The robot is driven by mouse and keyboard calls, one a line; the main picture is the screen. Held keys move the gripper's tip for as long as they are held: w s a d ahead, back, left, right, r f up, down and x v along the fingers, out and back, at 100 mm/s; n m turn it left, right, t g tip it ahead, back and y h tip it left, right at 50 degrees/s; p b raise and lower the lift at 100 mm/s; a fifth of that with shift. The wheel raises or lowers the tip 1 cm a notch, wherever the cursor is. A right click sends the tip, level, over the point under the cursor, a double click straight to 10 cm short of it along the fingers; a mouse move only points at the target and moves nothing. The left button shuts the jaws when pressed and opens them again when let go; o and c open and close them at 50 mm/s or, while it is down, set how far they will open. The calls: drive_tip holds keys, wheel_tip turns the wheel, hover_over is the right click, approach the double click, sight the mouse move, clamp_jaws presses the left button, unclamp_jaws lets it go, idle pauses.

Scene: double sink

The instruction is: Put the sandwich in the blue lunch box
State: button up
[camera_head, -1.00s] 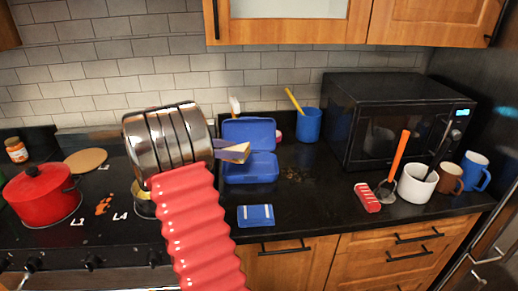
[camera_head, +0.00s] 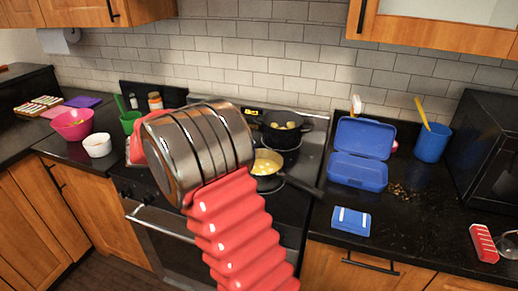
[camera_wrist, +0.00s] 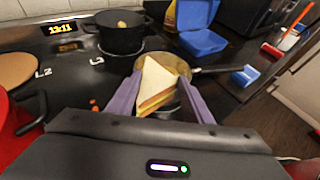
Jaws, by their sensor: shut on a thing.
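The sandwich (camera_wrist: 158,84), a pale bread wedge with coloured filling, is clamped between the two purple-grey fingers of my gripper (camera_wrist: 160,88) in the wrist view. The gripper is shut on it, above the stove and in front of the frying pan. The blue lunch box (camera_head: 358,170) stands with its lid up on the black counter right of the stove. It also shows at the top of the wrist view (camera_wrist: 203,42), beyond and right of the sandwich. In the head view my arm hides the gripper and sandwich.
A frying pan (camera_head: 267,162) with yellow food and a black pot (camera_head: 285,128) are on the stove. A small blue-and-white item (camera_head: 351,220) lies in front of the lunch box. A blue cup (camera_head: 431,143) and microwave (camera_head: 490,135) are to its right.

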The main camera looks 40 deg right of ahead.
drive_tip(key=a+f+n+t, duration=0.3)
drive_tip(key=a, duration=1.3)
drive_tip(key=a+f+n+t, duration=0.2)
drive_tip(key=a+f+t, duration=0.1)
drive_tip(key=a, duration=1.2)
drive_tip(key=s+d+f+n+t+y, duration=0.1)
drive_tip(key=d+f+n+t, duration=0.1)
drive_tip(key=d+f, duration=0.2)
drive_tip(key=s+d+f+n+t+y, duration=0.1)
drive_tip(key=d+f, duration=0.3)
drive_tip(key=f, duration=0.7)
drive_tip(key=shift+s+d+f+n+t+y, duration=0.15)
drive_tip(key=shift+s+f+n+t+y, duration=0.1)
drive_tip(key=shift+n+t+y, duration=0.25)
drive_tip(key=shift+w, duration=0.1)
